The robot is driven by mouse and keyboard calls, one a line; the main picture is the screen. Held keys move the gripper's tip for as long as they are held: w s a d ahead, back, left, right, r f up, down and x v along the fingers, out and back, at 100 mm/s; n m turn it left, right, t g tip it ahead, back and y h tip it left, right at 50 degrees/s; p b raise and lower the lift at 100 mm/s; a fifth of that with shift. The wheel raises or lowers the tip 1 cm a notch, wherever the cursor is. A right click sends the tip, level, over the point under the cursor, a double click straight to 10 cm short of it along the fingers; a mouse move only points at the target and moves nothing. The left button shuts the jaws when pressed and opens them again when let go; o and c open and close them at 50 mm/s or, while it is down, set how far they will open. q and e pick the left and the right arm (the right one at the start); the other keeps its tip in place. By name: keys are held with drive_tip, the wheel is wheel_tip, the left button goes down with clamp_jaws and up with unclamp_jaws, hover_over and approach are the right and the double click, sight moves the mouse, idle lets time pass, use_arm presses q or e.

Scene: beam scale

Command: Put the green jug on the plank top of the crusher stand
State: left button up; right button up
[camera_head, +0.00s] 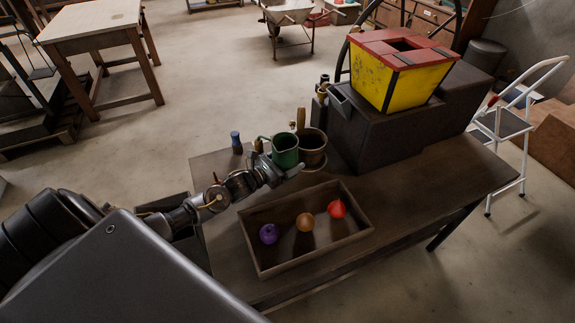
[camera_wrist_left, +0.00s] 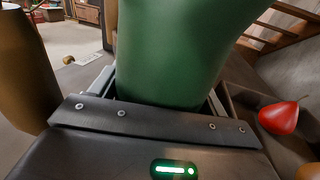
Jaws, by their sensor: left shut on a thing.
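The green jug (camera_head: 286,154) is upright over the back part of the dark plank top (camera_head: 440,185) of the crusher stand, beside a brown pot (camera_head: 314,151). My left gripper (camera_head: 283,173) is shut on the jug from the front. In the left wrist view the jug's green wall (camera_wrist_left: 170,60) fills the space between the fingers. Whether the jug's base touches the planks is hidden behind my gripper. My right gripper is not in view.
A shallow wooden tray (camera_head: 262,262) with a purple, an orange and a red fruit lies in front. The crusher with its yellow hopper (camera_head: 400,85) stands at the back right. A small blue-topped bottle (camera_head: 236,143) is left of the jug. The plank top's right part is clear.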

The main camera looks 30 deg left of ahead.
use_arm(q)
wheel_tip(320, 180, down, 2)
drive_tip(key=shift+f, duration=0.1)
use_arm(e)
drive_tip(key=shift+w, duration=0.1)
use_arm(q)
drive_tip(key=shift+f, duration=0.1)
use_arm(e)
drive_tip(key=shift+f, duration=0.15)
use_arm(q)
drive_tip(key=o, duration=1.5)
drive_tip(key=shift+c, duration=0.2)
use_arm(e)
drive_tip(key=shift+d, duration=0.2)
use_arm(q)
drive_tip(key=b+v, duration=0.1)
drive_tip(key=v, duration=0.6)
drive_tip(key=shift+s, duration=0.3)
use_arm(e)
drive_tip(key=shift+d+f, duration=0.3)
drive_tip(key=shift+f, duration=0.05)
